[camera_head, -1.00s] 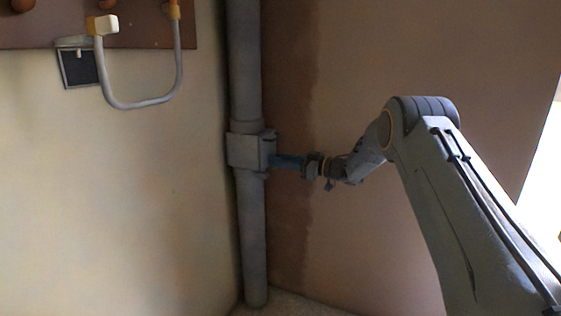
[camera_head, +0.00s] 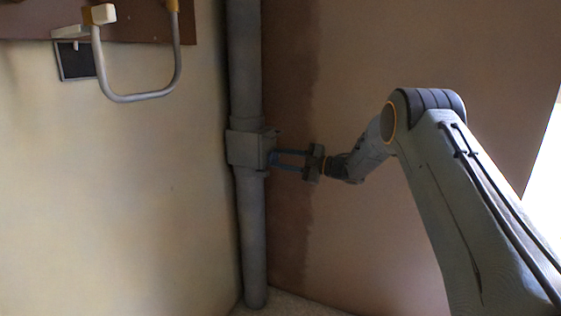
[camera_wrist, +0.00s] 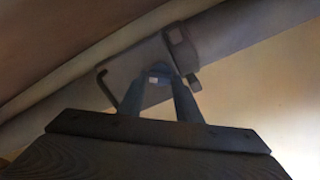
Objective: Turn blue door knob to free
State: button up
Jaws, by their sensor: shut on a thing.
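The blue door knob (camera_head: 273,158) sits on the right side of a grey box (camera_head: 247,148) mounted on the vertical pipe. Only a small part of the knob shows between my fingertips. My gripper (camera_head: 278,159) reaches it from the right, its two blue fingers one above the other, shut on the knob. In the wrist view my gripper (camera_wrist: 159,82) has both fingers on the knob (camera_wrist: 158,73) in front of the grey box (camera_wrist: 150,93). The fingers hide much of the knob, and its turn angle cannot be read.
A grey pipe (camera_head: 252,235) runs from top to floor in the wall corner. A board with a U-shaped metal handle (camera_head: 138,97) and a dark framed panel (camera_head: 76,61) are at the upper left. Bare wall surrounds my arm on the right.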

jog(key=n+b, duration=0.2)
jog(key=n, duration=0.4)
jog(key=shift+f+n, duration=0.15)
jog(key=shift+n, duration=0.25)
dwell(0.4)
jog(key=o, duration=1)
jog(key=shift+c, duration=0.2)
jog(key=p+v, duration=0.1)
jog(key=v, duration=0.7)
jog(key=shift+a, duration=0.1)
